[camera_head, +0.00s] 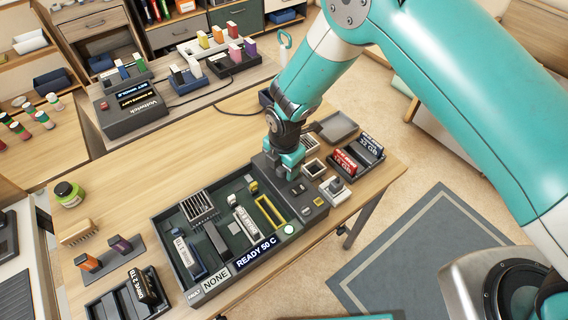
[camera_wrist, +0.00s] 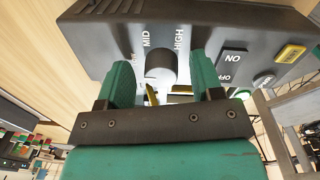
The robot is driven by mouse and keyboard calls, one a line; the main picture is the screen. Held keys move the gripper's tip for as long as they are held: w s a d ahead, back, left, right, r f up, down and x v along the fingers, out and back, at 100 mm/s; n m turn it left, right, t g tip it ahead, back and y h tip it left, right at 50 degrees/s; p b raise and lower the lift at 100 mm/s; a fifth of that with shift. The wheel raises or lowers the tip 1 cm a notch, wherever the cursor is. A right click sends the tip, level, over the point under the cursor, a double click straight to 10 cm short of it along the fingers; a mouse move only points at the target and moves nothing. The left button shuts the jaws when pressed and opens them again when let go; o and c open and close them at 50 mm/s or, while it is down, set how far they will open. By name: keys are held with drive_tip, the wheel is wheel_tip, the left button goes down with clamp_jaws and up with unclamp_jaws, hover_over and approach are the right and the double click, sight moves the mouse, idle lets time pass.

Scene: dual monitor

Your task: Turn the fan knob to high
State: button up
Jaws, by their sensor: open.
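The fan knob (camera_wrist: 161,68) is a dark round knob on the grey control panel (camera_wrist: 215,22) in the wrist view. The labels MID and HIGH stand just above it; a label to its left is partly hidden. My gripper (camera_wrist: 163,76) is open, with one green finger on each side of the knob. I cannot tell whether either finger touches it. The knob's pointer direction is not clear. In the head view my gripper (camera_head: 289,166) is over the right end of the dark station (camera_head: 256,262), and the knob is hidden there.
An ON/OFF switch (camera_wrist: 232,61) and a yellow button (camera_wrist: 290,53) sit right of the knob. The station's display (camera_head: 256,252) reads READY 50 C, beside a lit green button (camera_head: 289,229). A rack of red and black modules (camera_head: 357,158) stands close on the right.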

drive_tip(key=c, duration=0.9)
drive_tip(key=shift+m, duration=0.4)
drive_tip(key=m+b, duration=0.2)
drive_tip(key=m, duration=0.1)
drive_tip(key=shift+m, duration=0.4)
drive_tip(key=m+b, duration=0.1)
drive_tip(key=m, duration=0.4)
drive_tip(key=shift+a+m+b, duration=0.1)
drive_tip(key=shift+m+b, duration=0.2)
drive_tip(key=shift+b, duration=0.1)
drive_tip(key=m+b, duration=0.1)
drive_tip(key=m, duration=0.2)
drive_tip(key=shift+r+h, duration=0.1)
drive_tip(key=shift+h, duration=0.2)
drive_tip(key=m, duration=0.4)
drive_tip(key=shift+b, duration=0.3)
drive_tip(key=m, duration=0.6)
drive_tip(key=shift+w+a+r+m+b, duration=0.1)
drive_tip(key=shift+m+b, duration=0.2)
drive_tip(key=shift+b, duration=0.1)
